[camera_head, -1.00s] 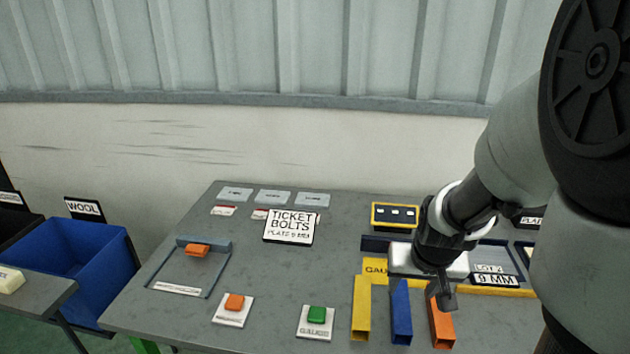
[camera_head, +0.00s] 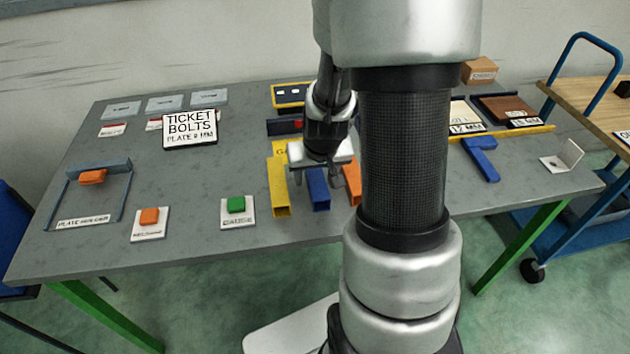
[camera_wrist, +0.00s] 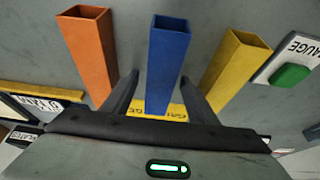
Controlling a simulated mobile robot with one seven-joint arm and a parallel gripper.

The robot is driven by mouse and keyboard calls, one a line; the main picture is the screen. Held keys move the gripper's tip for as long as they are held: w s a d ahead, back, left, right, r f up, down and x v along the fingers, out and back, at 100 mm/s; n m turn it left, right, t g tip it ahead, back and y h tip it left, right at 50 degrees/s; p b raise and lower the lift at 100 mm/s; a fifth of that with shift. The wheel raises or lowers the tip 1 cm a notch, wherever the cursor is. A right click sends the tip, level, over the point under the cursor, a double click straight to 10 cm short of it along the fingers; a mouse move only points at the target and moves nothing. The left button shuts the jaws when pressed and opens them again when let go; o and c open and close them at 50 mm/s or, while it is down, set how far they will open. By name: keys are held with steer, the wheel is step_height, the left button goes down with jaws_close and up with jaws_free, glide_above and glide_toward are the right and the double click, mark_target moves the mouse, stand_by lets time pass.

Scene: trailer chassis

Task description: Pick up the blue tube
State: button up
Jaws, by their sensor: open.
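The blue tube (camera_head: 318,190) is a square, open-ended tube lying on the grey table, between a yellow tube (camera_head: 279,188) and an orange tube (camera_head: 352,184). In the wrist view the blue tube (camera_wrist: 167,62) lies between the two open fingers of my gripper (camera_wrist: 157,92), with the orange tube (camera_wrist: 88,55) on the left and the yellow tube (camera_wrist: 233,68) on the right. My gripper (camera_head: 318,178) is over the row of tubes in the head view. I cannot tell how high the fingertips are above the table.
A green button (camera_head: 237,204) and an orange button (camera_head: 149,215) stand left of the tubes. A ticket sign (camera_head: 190,128) stands behind them. A second blue piece (camera_head: 481,158) lies to the right. My arm hides part of the table.

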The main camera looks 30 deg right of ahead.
steer(key=c, duration=1.3)
steer(key=shift+r, duration=0.1)
jaws_close()
steer(key=shift+r, duration=0.1)
